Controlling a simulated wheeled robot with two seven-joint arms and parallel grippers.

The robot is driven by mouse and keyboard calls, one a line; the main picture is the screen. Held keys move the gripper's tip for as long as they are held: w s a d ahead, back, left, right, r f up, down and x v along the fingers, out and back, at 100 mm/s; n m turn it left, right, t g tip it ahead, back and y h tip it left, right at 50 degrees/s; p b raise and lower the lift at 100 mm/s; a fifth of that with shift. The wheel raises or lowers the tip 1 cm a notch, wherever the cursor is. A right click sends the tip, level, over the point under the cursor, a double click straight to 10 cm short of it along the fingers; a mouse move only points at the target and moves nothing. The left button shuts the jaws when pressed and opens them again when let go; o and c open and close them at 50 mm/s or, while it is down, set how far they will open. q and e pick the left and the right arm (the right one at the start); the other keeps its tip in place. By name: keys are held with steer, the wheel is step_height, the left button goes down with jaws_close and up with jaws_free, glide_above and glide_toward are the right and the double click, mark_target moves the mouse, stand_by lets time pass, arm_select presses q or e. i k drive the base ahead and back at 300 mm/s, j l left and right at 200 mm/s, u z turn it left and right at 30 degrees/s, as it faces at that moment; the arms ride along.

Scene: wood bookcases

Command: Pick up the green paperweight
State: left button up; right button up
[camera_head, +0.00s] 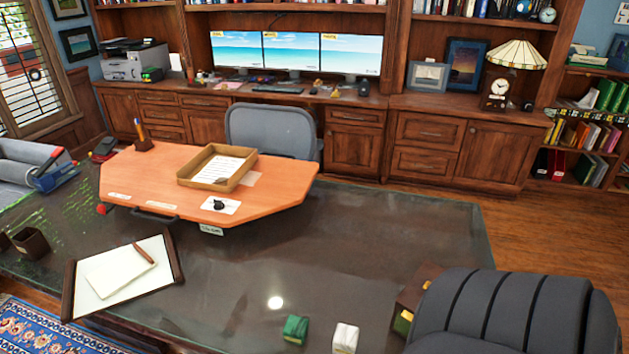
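A small green block-like object (296,328), which looks like the green paperweight, sits on the dark glossy desk (400,235) near its front edge, at the bottom middle of the head view. A small white block (345,338) stands just to its right, with a narrow gap between them. Neither of my grippers shows in this view.
A dark padded chair (520,315) stands at the lower right, beside a brown box (415,288). A clipboard-like tray (124,272) with paper lies at left. An orange board (278,185) carries a wooden paper tray (190,181). The desk's middle is clear.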

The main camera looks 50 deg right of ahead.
mark_target(296, 330)
steer(key=z, duration=1.3)
steer(key=k+j, duration=0.1)
